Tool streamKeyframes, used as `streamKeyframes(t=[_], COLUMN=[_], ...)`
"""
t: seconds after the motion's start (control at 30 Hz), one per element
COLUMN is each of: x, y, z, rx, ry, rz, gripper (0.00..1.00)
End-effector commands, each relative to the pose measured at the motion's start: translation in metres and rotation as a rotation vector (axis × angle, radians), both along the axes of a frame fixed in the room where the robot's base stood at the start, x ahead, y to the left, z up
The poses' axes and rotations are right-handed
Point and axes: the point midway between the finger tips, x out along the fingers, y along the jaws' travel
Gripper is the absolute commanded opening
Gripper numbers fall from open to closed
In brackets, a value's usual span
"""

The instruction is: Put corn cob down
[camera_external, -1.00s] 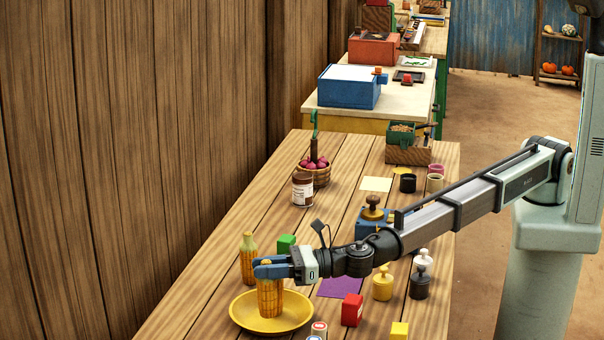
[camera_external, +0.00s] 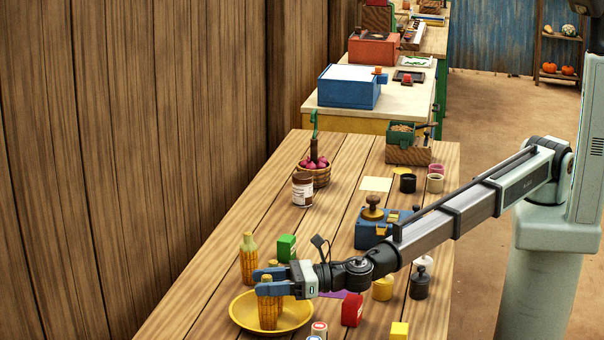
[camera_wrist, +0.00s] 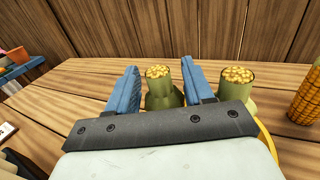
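A yellow corn cob (camera_external: 268,315) stands on the yellow plate (camera_external: 305,318) in the external view. My gripper (camera_external: 258,283) is open around its upper part, with one blue finger on each side. In the wrist view this cob (camera_wrist: 158,74) is upright between the fingers (camera_wrist: 160,66), with gaps visible on both sides. A second cob (camera_wrist: 236,76) stands just outside the right finger. In the external view only its top (camera_external: 273,264) clearly shows behind the far finger. A third cob (camera_external: 248,262) stands on the table beyond the plate.
A green block (camera_external: 287,247), red block (camera_external: 352,311) and yellow block (camera_external: 399,331) stand near my gripper. A blue scale (camera_external: 370,232), yellow weight (camera_external: 382,288) and black weight (camera_external: 421,284) are to the right. A brown jar (camera_external: 302,190) stands farther back. The wooden wall borders the table's left side.

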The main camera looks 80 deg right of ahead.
Motion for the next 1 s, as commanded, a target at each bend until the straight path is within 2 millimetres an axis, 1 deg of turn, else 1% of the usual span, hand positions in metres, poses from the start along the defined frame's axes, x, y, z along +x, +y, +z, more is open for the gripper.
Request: streamKeyframes(t=[0.33,0.47,0.67,1.0], x=[0.0,-0.008,-0.033,-0.091], y=[0.0,-0.004,-0.015,-0.039], z=[0.003,0.003,0.003,0.003], rx=[0.0,-0.001,-0.001,0.0], ry=[0.0,0.0,0.0,0.0], rz=[0.0,0.001,0.002,0.001], gripper=[0.52,0.52,0.52,0.52])
